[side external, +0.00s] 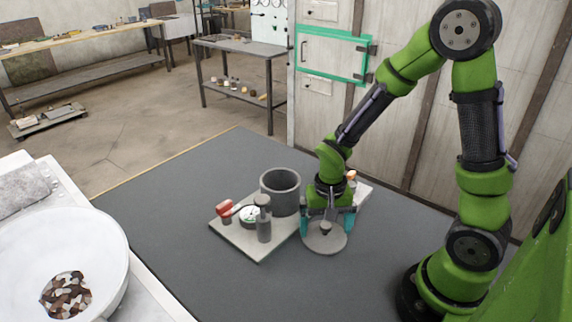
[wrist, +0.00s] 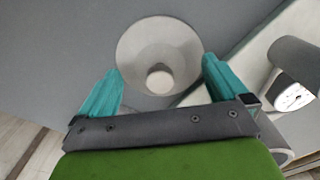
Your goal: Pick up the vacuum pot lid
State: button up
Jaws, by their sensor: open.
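The vacuum pot lid (side external: 325,241) is a light grey disc with a darker knob in its middle. It lies on the dark table at the edge of the light base plate. My gripper (side external: 329,222) is right above it, pointing down, with its teal fingers apart on either side of the knob. In the wrist view, the lid (wrist: 158,50) and its round knob (wrist: 160,78) show just beyond and between the open fingers of my gripper (wrist: 163,85). The fingers do not appear to touch the knob. The grey cylindrical vacuum pot (side external: 281,195) stands open on the plate, left of my gripper.
The base plate (side external: 233,236) also carries a gauge (side external: 250,215), a red-handled valve (side external: 225,208) and a grey cylinder (side external: 264,222). A white bowl (side external: 105,240) with brown and white pieces stands at the left. The table's front area (side external: 200,275) is clear.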

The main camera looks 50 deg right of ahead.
jog(key=shift+f, duration=0.25)
jog(key=shift+s+f, duration=0.1)
jog(key=c, duration=1.4)
